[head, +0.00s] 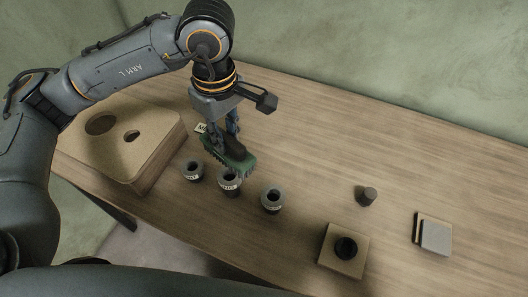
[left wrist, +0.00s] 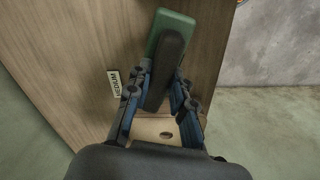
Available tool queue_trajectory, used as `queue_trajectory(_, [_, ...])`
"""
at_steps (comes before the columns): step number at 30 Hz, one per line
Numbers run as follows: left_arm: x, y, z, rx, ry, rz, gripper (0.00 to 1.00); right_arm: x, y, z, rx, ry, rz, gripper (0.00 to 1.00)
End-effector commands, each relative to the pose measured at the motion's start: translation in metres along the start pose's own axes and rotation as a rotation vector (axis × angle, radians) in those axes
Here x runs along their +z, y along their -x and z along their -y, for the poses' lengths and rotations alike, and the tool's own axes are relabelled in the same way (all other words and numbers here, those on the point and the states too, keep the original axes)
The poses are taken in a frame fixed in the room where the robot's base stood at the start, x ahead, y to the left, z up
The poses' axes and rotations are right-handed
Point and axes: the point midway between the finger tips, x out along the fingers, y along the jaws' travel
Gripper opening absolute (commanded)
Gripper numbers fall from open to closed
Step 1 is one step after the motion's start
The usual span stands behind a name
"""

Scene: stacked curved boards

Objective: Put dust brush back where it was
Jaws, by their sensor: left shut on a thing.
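The dust brush (head: 242,162) has a green block with bristles and a dark handle. My left gripper (head: 232,140) is shut on its handle, fingers pointing down. In the head view the brush is just behind the small dark cups and overlaps the middle one; I cannot tell whether it touches the table. In the left wrist view the brush (left wrist: 172,45) extends beyond the fingers of the left gripper (left wrist: 166,85), green block at the far end. My right gripper is not in view.
A tan box (head: 150,165) with two holes stands at the left. Three dark cups (head: 271,199) stand in a row. A square block with a dark knob (head: 343,252), a small dark cylinder (head: 367,195) and a flat block (head: 433,234) lie right. A "MEDIUM" label (left wrist: 114,84) lies beside the brush. The back right table (head: 400,140) is clear.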

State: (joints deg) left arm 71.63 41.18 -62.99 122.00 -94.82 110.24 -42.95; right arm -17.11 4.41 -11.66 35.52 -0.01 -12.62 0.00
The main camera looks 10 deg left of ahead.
Motion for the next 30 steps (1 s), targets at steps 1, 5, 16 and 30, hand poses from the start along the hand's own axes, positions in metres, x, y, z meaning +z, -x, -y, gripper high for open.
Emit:
queue_trajectory(1, [0.003,-0.004,0.0,0.001,0.07,0.006,0.0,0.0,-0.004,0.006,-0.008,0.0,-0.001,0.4])
queue_trajectory(5, [0.006,-0.006,0.0,0.001,0.231,0.013,0.0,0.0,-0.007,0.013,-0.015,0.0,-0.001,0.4])
queue_trajectory(16, [-0.003,-0.024,-0.044,-0.006,0.329,0.02,0.0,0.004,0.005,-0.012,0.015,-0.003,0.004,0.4])
queue_trajectory(30, [-0.023,-0.09,-0.125,-0.002,0.326,0.016,0.0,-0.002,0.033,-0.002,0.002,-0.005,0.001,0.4])
